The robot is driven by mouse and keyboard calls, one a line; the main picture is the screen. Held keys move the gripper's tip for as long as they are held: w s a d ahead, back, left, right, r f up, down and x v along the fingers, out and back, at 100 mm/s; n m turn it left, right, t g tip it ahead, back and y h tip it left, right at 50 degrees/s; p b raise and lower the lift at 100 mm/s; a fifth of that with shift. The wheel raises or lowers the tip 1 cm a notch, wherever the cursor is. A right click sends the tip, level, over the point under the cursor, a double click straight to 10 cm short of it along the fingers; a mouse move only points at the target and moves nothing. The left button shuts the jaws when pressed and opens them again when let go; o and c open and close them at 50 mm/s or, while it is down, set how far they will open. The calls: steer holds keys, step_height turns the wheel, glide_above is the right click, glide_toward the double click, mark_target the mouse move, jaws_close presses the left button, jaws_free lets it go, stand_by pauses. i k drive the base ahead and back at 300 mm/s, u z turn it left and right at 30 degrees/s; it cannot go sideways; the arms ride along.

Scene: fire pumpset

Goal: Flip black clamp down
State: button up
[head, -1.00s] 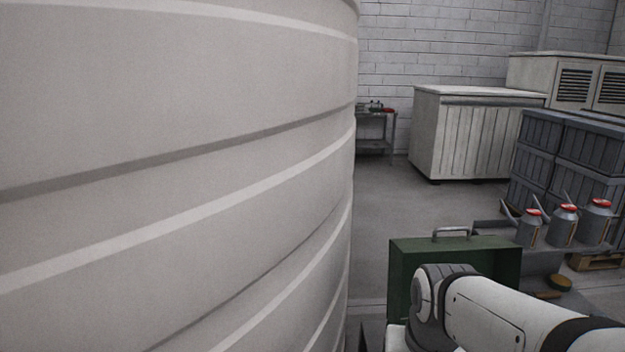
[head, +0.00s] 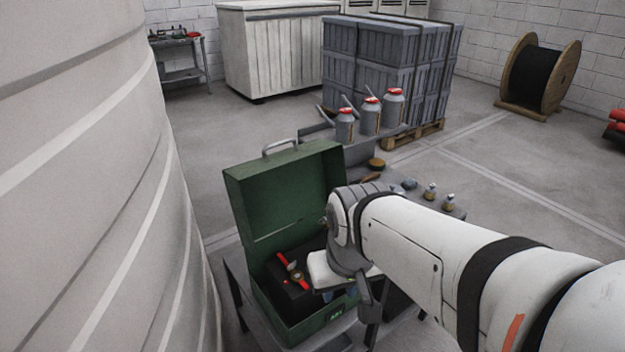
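An open green toolbox (head: 287,190) stands on a table in front of me, its lid raised. Inside it is a dark insert with a red and brass-coloured fitting (head: 292,272) on it. I cannot make out a black clamp for certain. My arm reaches in from the right, and its wrist is over the right side of the toolbox. My gripper (head: 366,300) points down there, mostly hidden behind the wrist, so its fingers cannot be read.
A large pale ribbed tank (head: 90,180) fills the left side. Oil cans (head: 370,117) with red tops and small bottles (head: 430,192) stand behind the arm. Grey stacked crates (head: 385,65), a white cabinet (head: 275,50) and a cable reel (head: 540,75) are farther back. Floor is open at right.

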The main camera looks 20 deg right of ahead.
mark_target(324, 228)
steer(key=u, duration=1.1)
steer(key=k, duration=0.95)
steer(key=z, duration=0.9)
steer(key=i, duration=1)
steer(key=z, duration=0.1)
